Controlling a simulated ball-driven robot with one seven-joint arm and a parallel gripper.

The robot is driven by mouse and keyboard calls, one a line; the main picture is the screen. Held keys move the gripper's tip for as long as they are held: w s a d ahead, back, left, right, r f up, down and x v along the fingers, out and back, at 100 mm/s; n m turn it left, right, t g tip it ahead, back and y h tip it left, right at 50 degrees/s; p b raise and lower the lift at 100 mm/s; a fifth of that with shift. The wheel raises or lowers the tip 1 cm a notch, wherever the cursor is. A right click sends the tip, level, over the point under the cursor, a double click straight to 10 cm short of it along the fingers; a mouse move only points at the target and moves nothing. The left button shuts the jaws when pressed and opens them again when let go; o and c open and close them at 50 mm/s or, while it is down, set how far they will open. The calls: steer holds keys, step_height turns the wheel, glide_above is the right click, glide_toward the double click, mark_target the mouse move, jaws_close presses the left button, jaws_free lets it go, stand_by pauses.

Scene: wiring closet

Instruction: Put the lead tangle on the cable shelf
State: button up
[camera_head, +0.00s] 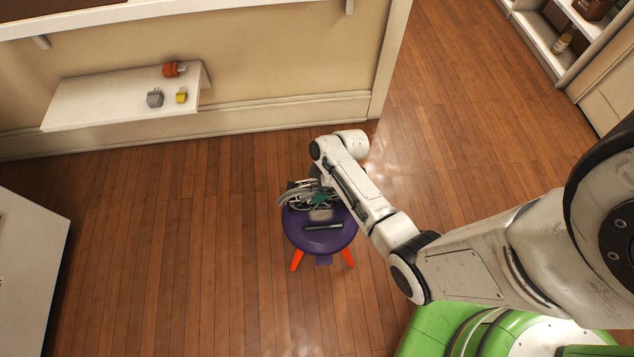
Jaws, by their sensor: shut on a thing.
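The lead tangle (296,194), a bunch of grey and dark leads with a bit of green, is at the far edge of a round purple stool (320,241) with orange legs. My gripper (318,186) is at the tangle, shut on it; its fingers are mostly hidden by my arm and the leads. I cannot tell whether the tangle still touches the stool seat. A low white shelf (95,100) on the left wall, possibly the cable shelf, holds a few small items at its right end.
An orange-red item (173,69), a grey item (155,98) and a yellow item (181,95) sit on the low shelf; its left part is bare. A dark bar (322,227) lies on the stool. A white cabinet (30,262) stands at left. The wooden floor (170,220) between is clear.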

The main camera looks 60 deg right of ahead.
steer(key=shift+f, duration=0.2)
stand_by(0.6)
steer(key=o, duration=1.2)
steer(key=shift+o, duration=0.3)
steer(key=shift+o, duration=0.8)
steer(key=shift+p+v, duration=3.15)
steer(key=shift+v, duration=0.4)
